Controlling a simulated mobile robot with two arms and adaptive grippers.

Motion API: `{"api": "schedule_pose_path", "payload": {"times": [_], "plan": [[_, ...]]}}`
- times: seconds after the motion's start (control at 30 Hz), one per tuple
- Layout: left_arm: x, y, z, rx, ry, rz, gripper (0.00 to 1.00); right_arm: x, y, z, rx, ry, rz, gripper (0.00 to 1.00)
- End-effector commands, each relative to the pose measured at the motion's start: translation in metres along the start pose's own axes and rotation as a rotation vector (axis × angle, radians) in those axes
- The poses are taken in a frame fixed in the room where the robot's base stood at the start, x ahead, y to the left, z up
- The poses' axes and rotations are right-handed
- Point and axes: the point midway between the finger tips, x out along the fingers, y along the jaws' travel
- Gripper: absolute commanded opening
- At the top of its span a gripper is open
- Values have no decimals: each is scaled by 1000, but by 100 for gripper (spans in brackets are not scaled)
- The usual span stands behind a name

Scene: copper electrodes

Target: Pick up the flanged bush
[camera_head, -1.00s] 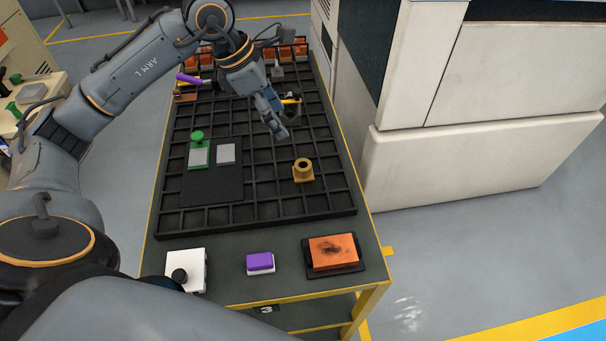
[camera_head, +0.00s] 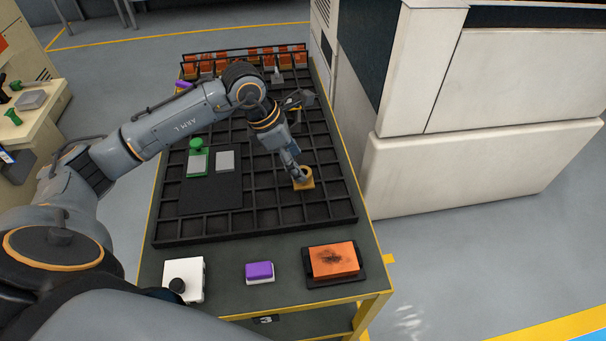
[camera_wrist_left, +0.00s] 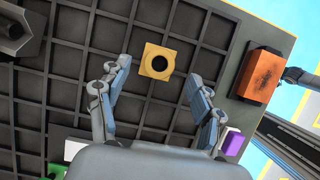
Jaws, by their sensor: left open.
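The flanged bush is a brass-coloured piece with a square flange and a round bore (camera_head: 307,183). It sits in the black grid tray (camera_head: 270,222), toward the tray's right side. In the left wrist view the bush (camera_wrist_left: 149,62) lies ahead of and between the fingers, with its dark bore facing the camera. My left gripper (camera_head: 297,176) is over the bush in the head view and hides part of it. In the left wrist view its two fingers (camera_wrist_left: 158,82) are spread wide apart, with nothing between them touching.
Orange blocks (camera_head: 240,60) stand in a row at the tray's far end. A green-handled part (camera_head: 197,160) and a grey block (camera_head: 225,161) lie on a dark plate. An orange block (camera_head: 333,260), a purple-topped block (camera_head: 260,272) and a white box (camera_head: 185,279) lie along the table's front.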

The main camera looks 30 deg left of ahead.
Motion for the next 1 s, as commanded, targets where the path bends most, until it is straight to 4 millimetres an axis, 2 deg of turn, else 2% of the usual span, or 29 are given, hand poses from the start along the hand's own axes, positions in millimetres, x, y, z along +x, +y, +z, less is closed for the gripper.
{"api": "schedule_pose_path", "payload": {"times": [0.1,0.23,0.53,0.8,0.87,1.0], "plan": [[16,-1,-3,-2,3,-5,66,-14,0,-1,-1,-1,0,0],[34,-1,-3,-1,1,-3,66,-15,2,0,-1,-2,2,0],[40,0,-4,0,1,1,66,-15,6,1,-4,-4,7,0],[39,0,-4,0,1,0,11,-15,7,2,-5,-5,8,0],[39,0,-4,0,1,0,0,-15,7,2,-5,-5,8,0],[38,0,-3,0,-1,1,0,-15,7,2,-4,-5,8,0]]}}
